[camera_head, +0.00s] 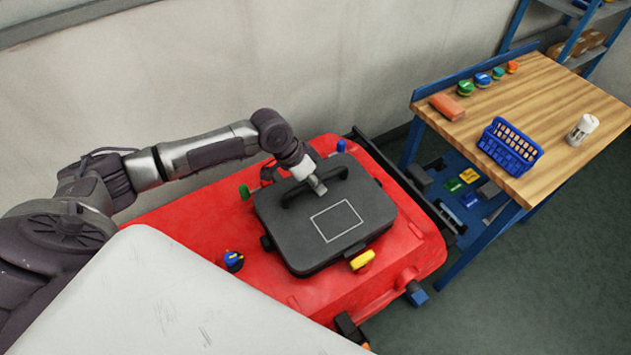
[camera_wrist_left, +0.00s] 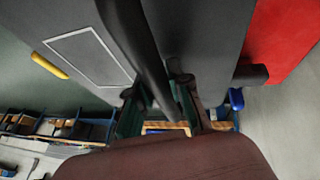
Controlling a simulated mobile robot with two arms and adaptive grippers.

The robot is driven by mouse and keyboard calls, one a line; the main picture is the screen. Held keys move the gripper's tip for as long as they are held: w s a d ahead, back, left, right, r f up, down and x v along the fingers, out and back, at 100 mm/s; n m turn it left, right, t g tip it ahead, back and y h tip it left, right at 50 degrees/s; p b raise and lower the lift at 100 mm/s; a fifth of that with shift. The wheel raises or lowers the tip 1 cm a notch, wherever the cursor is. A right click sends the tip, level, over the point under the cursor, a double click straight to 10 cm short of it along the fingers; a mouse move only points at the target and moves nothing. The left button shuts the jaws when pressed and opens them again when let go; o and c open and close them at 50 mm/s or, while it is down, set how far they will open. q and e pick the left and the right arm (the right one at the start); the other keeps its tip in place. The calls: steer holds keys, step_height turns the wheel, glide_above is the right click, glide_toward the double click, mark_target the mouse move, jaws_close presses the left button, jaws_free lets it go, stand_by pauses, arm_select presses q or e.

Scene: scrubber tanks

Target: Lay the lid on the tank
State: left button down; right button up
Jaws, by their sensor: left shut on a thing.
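The dark grey lid (camera_head: 338,221) has rounded corners, a white rectangle outline and a black bar handle (camera_head: 336,174). It lies over the top of the red tank body (camera_head: 190,215). I cannot tell whether it rests fully seated, and the opening beneath is hidden. My left gripper (camera_head: 316,185) comes down from the upper left and is shut on the handle. In the left wrist view my left gripper (camera_wrist_left: 158,108) has its fingers on either side of the handle (camera_wrist_left: 140,45), with the lid (camera_wrist_left: 88,55) behind. My right gripper is not in view.
Around the lid stand a green knob (camera_head: 244,191), a blue knob (camera_head: 341,145), a blue-and-yellow cap (camera_head: 233,261) and a yellow tab (camera_head: 362,260). A wooden workbench (camera_head: 540,100) with a blue basket (camera_head: 509,147) stands right. A white panel (camera_head: 170,300) fills the lower left.

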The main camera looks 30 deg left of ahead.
arm_select(q)
steer(key=shift+f, duration=0.35)
steer(key=shift+f, duration=0.15)
steer(key=shift+f, duration=0.3)
steer(key=shift+f, duration=0.2)
stand_by(0.5)
steer(key=shift+r+p, duration=0.15)
steer(key=shift+p, duration=0.3)
stand_by(0.5)
steer(key=c, duration=1)
jaws_free()
